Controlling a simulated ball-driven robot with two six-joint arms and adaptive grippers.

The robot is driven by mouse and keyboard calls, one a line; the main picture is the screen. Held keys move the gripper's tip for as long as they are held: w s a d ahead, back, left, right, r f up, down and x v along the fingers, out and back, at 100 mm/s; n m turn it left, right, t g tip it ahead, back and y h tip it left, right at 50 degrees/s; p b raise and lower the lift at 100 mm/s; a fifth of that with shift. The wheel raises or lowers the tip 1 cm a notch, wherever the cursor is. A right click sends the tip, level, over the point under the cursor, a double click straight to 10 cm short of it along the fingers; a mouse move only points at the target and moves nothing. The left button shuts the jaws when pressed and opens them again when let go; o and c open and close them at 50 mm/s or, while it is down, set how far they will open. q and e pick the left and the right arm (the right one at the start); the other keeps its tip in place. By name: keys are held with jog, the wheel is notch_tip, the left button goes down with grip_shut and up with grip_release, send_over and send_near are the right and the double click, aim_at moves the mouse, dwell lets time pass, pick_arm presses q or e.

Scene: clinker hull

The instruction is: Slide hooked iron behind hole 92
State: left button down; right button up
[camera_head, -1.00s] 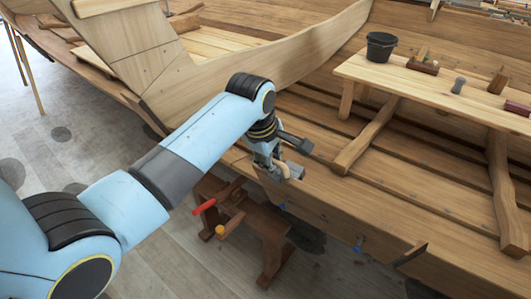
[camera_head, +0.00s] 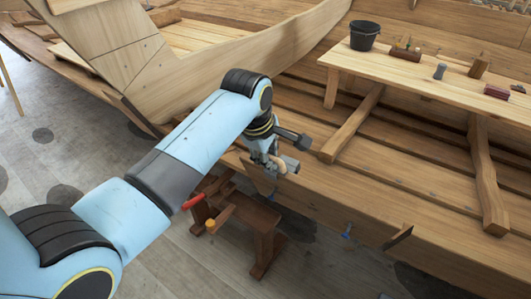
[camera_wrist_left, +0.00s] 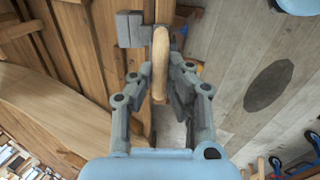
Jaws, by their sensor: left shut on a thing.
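My left gripper (camera_head: 272,165) is shut on a tool with a curved tan wooden handle (camera_wrist_left: 160,55) and a grey blocky metal head (camera_wrist_left: 130,28). This looks like the hooked iron. In the head view, its grey head (camera_head: 290,165) shows just right of the fingers, at the upper edge of the hull planking (camera_head: 330,205). I cannot tell whether it touches the plank. Hole 92 cannot be made out; no hole number is legible. My right gripper is not in view.
A wooden bench (camera_head: 420,78) inside the hull carries a black bucket (camera_head: 364,36) and small tools. A brown stool (camera_head: 262,222) with a red-handled tool (camera_head: 193,202) stands below the hull edge. A blue item (camera_head: 347,231) and a dark wedge (camera_head: 398,238) sit along the planking.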

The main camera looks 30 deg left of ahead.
pick_arm(q)
jog(key=shift+r, duration=0.1)
dwell(0.5)
jog(key=c, duration=1.3)
grip_release()
jog(key=shift+o, duration=0.2)
jog(key=shift+s, duration=0.1)
jog(key=shift+r, duration=4)
